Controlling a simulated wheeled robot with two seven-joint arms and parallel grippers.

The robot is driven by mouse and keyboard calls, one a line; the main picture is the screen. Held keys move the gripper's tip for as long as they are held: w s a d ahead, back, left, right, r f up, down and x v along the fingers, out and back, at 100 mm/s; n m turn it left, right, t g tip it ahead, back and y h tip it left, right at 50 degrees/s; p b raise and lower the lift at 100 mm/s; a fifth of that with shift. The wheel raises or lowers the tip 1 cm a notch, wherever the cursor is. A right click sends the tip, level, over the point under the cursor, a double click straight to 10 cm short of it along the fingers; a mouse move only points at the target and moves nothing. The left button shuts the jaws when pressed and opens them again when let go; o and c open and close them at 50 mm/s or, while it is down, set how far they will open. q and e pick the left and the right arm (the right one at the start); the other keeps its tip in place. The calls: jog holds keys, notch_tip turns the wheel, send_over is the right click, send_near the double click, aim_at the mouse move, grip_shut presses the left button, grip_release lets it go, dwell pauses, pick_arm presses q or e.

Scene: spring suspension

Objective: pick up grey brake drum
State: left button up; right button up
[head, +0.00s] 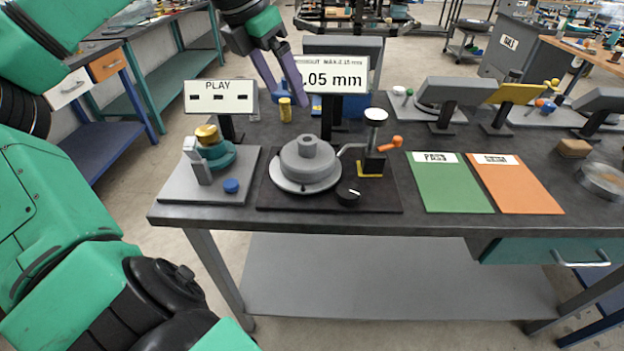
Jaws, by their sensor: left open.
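The grey brake drum (306,165) is a stepped round disc with a short hub on top. It sits on a dark square base plate (375,198) near the front of the dark workbench. A gauge arm with a round white-topped dial (375,116) and an orange lever stands at its right side. My left gripper (281,93) comes in from the top left, with its two fingers apart and pointing down. It is behind and above the drum, not touching it, with nothing between the fingers. My right gripper is not in view.
A grey fixture (174,187) with a teal part and a blue knob stands left of the drum, under a PLAY sign (218,97). A display (332,76) stands behind.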

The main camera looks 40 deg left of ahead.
aim_at(308, 139)
pick_arm(q)
jog(key=p+x, duration=0.1)
jog(key=x, duration=1.3)
jog(key=shift+f+p, duration=0.2)
jog(key=shift+p, duration=0.2)
jog(key=shift+r, duration=0.15)
grip_shut()
